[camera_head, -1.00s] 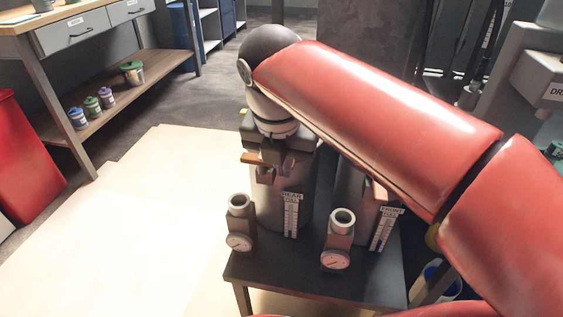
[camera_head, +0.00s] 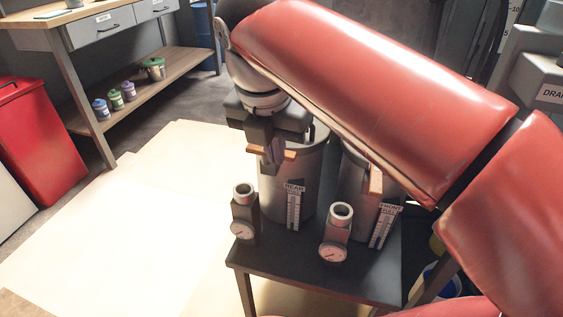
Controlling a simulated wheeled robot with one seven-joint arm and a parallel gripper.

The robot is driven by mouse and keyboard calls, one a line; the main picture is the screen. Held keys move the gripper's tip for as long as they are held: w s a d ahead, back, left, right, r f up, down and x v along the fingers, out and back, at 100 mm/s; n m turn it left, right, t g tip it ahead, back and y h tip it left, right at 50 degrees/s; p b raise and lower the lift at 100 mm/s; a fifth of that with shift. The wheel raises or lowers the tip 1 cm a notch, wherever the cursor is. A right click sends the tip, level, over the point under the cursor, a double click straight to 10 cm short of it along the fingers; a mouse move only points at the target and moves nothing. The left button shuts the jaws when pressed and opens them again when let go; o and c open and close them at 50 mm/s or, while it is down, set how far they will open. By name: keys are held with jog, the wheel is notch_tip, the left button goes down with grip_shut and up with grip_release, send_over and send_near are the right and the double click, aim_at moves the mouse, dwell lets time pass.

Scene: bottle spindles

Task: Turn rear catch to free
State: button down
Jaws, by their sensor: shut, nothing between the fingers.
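The rear cylinder (camera_head: 275,195), a grey upright drum labelled REAR, stands on the dark stand. An orange-brown bar (camera_head: 290,153), which looks like the rear catch, lies crosswise near its top, with ends showing on both sides of my fingers. My gripper (camera_head: 275,160) is shut and empty, pointing down at the bar and hiding its middle. I cannot tell whether the fingers touch it. The front cylinder (camera_head: 361,212), labelled FRONT, stands to the right, partly behind my red arm. Its orange catch (camera_head: 375,183) points toward the camera.
Two round gauges with short open pipes, the left gauge (camera_head: 242,231) and the right gauge (camera_head: 333,251), stand at the front of the dark stand (camera_head: 300,268). A workbench (camera_head: 95,25) and red bin (camera_head: 38,140) are at left. The pale floor between is clear.

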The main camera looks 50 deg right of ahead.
jog(key=shift+v, duration=2.35)
